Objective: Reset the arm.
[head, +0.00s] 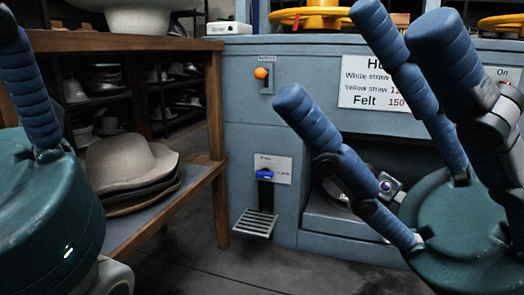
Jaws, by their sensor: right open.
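My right gripper (360,64) fills the right side of the head view. Its blue segmented fingers are spread wide apart and point up and left from a teal palm. Nothing is held between them; they hang in front of the blue press. My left gripper (28,88) is at the left edge, partly cut off. Its teal palm and one blue finger pointing up show, with part of another at the top corner. Whether it is open or shut does not show.
A wooden shelf (216,110) with stacked felt hats (128,165) stands close beside my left gripper. The blue press (258,140) has an orange knob (261,73), a blue switch (264,174), a foot pedal (256,223) and a sign (362,80). Floor (250,270) between is clear.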

